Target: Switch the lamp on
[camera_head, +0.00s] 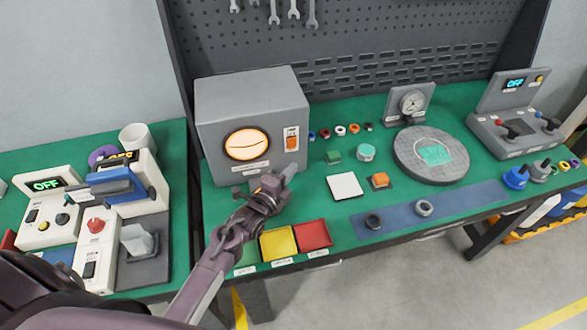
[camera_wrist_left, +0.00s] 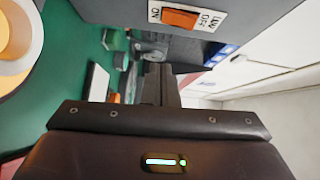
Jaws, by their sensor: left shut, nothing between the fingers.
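The lamp is a grey box (camera_head: 254,105) at the back left of the green table. Its round window (camera_head: 247,145) glows pale orange, with a thin curved line inside. The orange lamp switch (camera_head: 291,139) is on a white plate right of the window. In the left wrist view the orange switch (camera_wrist_left: 180,18) is at the top, its plate marked ON, OFF and LAMP. My left gripper (camera_head: 288,172) is shut and empty, just below and in front of the switch. Its closed fingers (camera_wrist_left: 161,84) appear apart from the switch. My right gripper is out of view.
Green, yellow (camera_head: 278,244) and red (camera_head: 313,235) trays lie at the front edge. A white square (camera_head: 344,186), an orange button block (camera_head: 379,181) and a round grey plate (camera_head: 432,170) are to the right.

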